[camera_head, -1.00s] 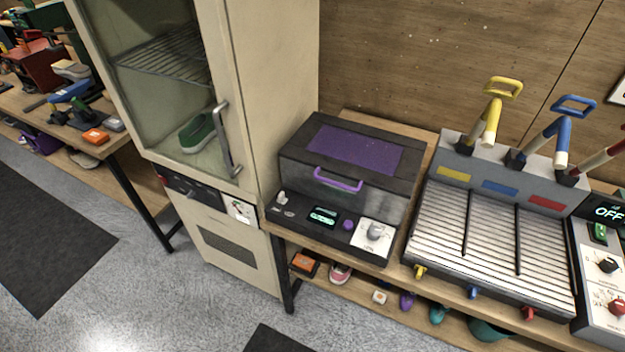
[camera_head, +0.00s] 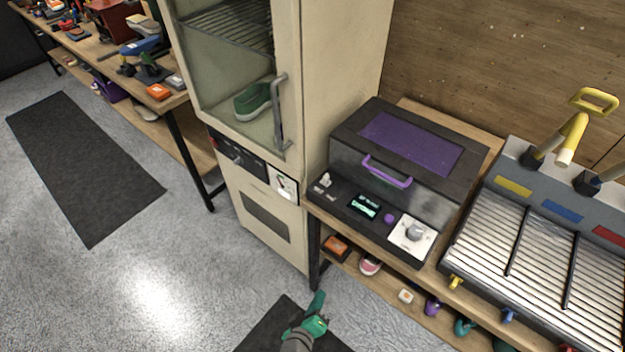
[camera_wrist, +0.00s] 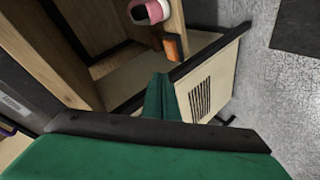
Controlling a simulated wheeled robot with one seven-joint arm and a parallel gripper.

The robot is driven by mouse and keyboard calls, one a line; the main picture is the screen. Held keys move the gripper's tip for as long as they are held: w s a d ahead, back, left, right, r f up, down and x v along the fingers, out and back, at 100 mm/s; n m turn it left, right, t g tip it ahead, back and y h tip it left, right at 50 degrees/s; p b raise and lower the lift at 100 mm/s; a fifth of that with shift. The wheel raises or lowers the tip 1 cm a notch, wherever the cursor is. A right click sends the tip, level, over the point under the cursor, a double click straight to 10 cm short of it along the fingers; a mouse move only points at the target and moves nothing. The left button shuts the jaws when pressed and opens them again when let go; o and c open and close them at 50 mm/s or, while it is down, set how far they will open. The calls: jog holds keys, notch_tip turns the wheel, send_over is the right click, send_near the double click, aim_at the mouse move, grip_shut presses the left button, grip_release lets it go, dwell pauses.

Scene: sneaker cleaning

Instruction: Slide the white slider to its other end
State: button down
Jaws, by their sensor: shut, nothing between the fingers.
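A small white slider (camera_head: 325,179) sits at the left end of the front panel of a dark box machine (camera_head: 345,205) with a purple lid window and purple handle. Which end of its track it is at is too small to tell. My green gripper (camera_head: 317,303) is in the lower middle of the head view, in front of the bench, below and apart from the slider. In the wrist view my gripper (camera_wrist: 160,95) is shut and empty, with the lower shelf and cabinet beyond it. The slider is not visible in the wrist view.
A tall beige cabinet (camera_head: 345,60) with a glass door and handle stands left of the machine. A screen (camera_head: 364,206), purple button (camera_head: 389,218) and white dial plate (camera_head: 411,236) share the panel. A ribbed tray station (camera_head: 520,235) stands right. The floor ahead is open.

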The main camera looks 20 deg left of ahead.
jog(key=w+a+r+t+h, duration=0.1)
jog(key=w+a+r+h, duration=0.1)
jog(key=w+a+r, duration=0.1)
jog(key=w+a+r+n+h, duration=0.1)
jog(key=w+a+r+h, duration=0.1)
jog(key=w+a+r, duration=0.2)
jog(key=w+a+r+t+h, duration=0.1)
jog(key=w+a+r+h, duration=0.1)
jog(key=w+a+r, duration=0.2)
jog(key=shift+w+a+r+n+t, duration=0.1)
jog(key=shift+w+r+n, duration=0.05)
jog(key=shift+w+r, duration=0.55)
jog(key=shift+w+a+r+n+t, duration=0.1)
jog(key=shift+w+r, duration=0.25)
jog(key=shift+w, duration=0.55)
jog(key=shift+w+r+n+t, duration=0.1)
jog(key=shift+w+r+n, duration=0.05)
jog(key=shift+w+r, duration=0.55)
jog(key=m+h, duration=0.1)
jog(key=h, duration=0.3)
send_near(311, 185)
notch_tip(311, 185, up, 2)
jog(key=x, duration=1)
jog(key=shift+w+d+r, duration=0.1)
jog(key=shift+w+r, duration=0.1)
jog(key=shift+r, duration=0.15)
jog(key=shift+s+y, duration=0.15)
jog(key=shift+y, duration=0.15)
